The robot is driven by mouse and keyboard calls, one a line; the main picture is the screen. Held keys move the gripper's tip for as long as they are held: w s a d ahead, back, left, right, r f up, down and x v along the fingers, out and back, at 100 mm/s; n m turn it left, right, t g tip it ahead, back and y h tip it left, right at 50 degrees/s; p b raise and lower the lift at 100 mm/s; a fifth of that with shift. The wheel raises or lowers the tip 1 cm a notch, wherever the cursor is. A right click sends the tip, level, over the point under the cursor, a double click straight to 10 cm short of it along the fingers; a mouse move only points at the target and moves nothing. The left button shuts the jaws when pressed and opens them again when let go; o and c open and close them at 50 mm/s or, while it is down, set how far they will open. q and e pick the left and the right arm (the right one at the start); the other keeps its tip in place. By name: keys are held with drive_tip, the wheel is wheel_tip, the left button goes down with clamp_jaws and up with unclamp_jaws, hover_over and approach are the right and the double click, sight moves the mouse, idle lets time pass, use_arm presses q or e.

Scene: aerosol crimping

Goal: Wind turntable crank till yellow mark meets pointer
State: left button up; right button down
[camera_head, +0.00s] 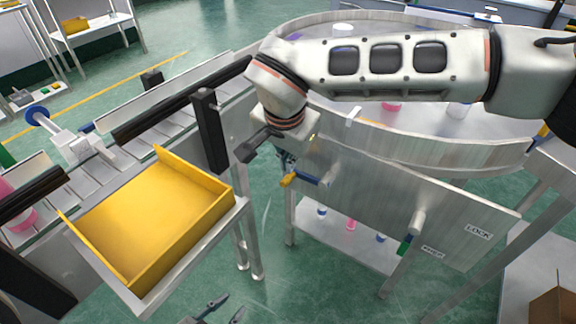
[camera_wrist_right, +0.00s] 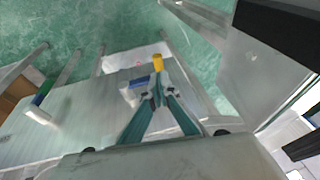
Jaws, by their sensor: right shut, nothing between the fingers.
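The steel turntable (camera_head: 440,145) shows behind my right arm, which hides much of it. A crank handle with a blue section (camera_head: 307,178) and a yellow end (camera_head: 288,180) sticks out from the steel panel below it. My right gripper (camera_head: 286,163) points down right beside the handle, mostly hidden by its wrist. In the right wrist view its teal fingers (camera_wrist_right: 158,97) are shut and empty, close to the yellow end (camera_wrist_right: 157,62) and blue section (camera_wrist_right: 138,82). My left gripper (camera_head: 232,305) is open and empty at the bottom edge. I cannot clearly make out the yellow mark or pointer.
A second handle with a green end (camera_head: 404,246) sits on the panel near a LOCK label (camera_head: 478,232). A yellow tray (camera_head: 150,215) stands at the left beside a conveyor (camera_head: 150,105). Bottles and caps are on the turntable and the shelf below.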

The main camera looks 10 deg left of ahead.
drive_tip(key=v, duration=0.9)
drive_tip(key=shift+r, duration=0.25)
drive_tip(key=shift+s, duration=0.15)
idle(0.4)
